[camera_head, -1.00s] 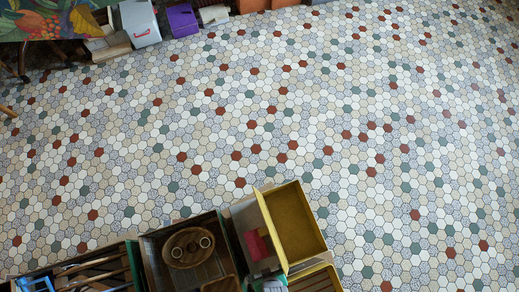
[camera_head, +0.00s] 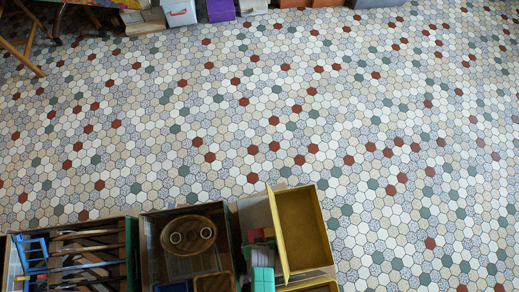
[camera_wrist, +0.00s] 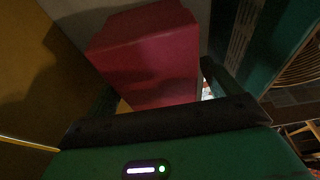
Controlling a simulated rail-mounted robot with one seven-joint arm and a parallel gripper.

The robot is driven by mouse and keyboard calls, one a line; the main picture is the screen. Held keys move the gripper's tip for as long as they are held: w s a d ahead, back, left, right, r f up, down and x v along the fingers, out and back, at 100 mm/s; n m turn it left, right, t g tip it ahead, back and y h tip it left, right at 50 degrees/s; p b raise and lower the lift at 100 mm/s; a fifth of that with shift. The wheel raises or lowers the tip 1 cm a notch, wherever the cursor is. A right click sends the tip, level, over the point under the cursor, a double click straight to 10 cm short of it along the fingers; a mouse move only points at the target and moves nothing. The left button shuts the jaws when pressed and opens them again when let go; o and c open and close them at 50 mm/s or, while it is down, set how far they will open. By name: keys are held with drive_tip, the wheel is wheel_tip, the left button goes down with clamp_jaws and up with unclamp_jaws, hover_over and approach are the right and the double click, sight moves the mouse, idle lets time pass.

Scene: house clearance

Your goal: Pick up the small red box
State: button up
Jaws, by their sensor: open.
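The small red box (camera_wrist: 150,60) fills the upper middle of the wrist view. In the head view a small red patch (camera_head: 262,234) shows beside the yellow bin, partly hidden. My gripper (camera_wrist: 156,82) is open in the wrist view, with one dark finger at the left of the red box and one at its right. The box lies between or just beyond the fingers; I cannot tell if they touch it. I cannot pick out my gripper for sure in the head view.
A tilted yellow bin (camera_head: 301,228) stands right of the red patch. A teal item (camera_head: 262,278) is below it. A container to the left holds a brown oval tray (camera_head: 188,236). Another holds blue and long items (camera_head: 85,262). The tiled floor (camera_head: 400,130) is clear.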

drive_tip(key=c, duration=1.2)
drive_tip(key=shift+r+p, duration=0.3)
drive_tip(key=shift+p, duration=0.1)
drive_tip(key=r+p, duration=0.2)
drive_tip(key=r, duration=0.1)
drive_tip(key=r+p, duration=0.3)
drive_tip(key=shift+s+a+r, duration=0.1)
drive_tip(key=shift+a+r, duration=0.1)
drive_tip(key=shift+r, duration=0.2)
drive_tip(key=s+a, duration=0.3)
drive_tip(key=a, duration=1.6)
drive_tip(key=shift+a+f, duration=0.2)
